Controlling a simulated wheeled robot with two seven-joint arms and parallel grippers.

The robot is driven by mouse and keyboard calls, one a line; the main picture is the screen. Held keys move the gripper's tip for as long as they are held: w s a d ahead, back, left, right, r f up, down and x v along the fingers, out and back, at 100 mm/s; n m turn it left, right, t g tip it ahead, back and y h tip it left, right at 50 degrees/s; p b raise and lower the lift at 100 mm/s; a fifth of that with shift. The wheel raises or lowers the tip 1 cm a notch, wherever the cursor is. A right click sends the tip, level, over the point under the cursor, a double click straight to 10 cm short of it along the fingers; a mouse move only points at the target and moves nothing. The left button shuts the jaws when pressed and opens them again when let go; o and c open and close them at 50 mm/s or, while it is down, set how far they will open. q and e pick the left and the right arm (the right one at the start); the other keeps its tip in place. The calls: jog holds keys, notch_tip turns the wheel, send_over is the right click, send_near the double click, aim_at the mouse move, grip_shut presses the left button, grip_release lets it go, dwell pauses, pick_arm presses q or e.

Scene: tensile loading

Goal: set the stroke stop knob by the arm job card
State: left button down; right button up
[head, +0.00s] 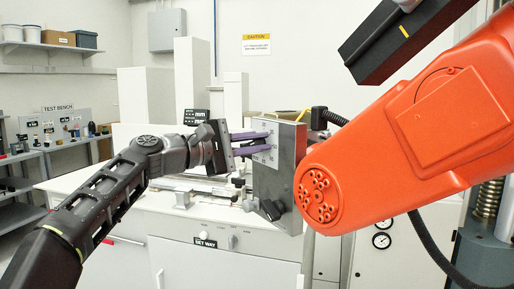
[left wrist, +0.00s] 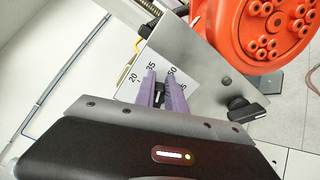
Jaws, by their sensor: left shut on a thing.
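My left gripper (head: 268,143) reaches in from the left with its purple fingers against a white dial plate on a grey panel (head: 285,185). In the left wrist view the gripper (left wrist: 160,80) is shut on a small black knob (left wrist: 160,93), mostly hidden between the fingers. The dial plate (left wrist: 153,57) reads 20, 35, 50 and a partly covered number ending in 5. The knob's pointer setting cannot be made out. A second black knob (left wrist: 244,110) sits lower on the panel, apart from the gripper. I cannot make out a job card. My right gripper is not in view.
A large orange arm (head: 420,130) fills the right, close beside the panel. A white cabinet (head: 215,262) with a "SET WAY" label stands below. A small "mm" display (head: 196,117) is behind my gripper. A shelved test bench (head: 65,145) stands far left.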

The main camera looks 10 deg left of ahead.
pick_arm(q)
jog(key=f+m+b, duration=0.1)
jog(key=m, duration=0.1)
jog(key=shift+w+f+m, duration=0.1)
jog(key=shift+f+m, duration=0.2)
jog(key=shift+f, duration=0.05)
jog(key=shift+a+m+b, duration=0.1)
jog(key=shift+m+b, duration=0.45)
jog(key=shift+m, duration=0.35)
jog(key=shift+r, duration=0.15)
jog(key=c, duration=1.4)
grip_release()
jog(key=shift+w+a, duration=0.1)
jog(key=b+v, duration=0.2)
jog(key=v, duration=0.6)
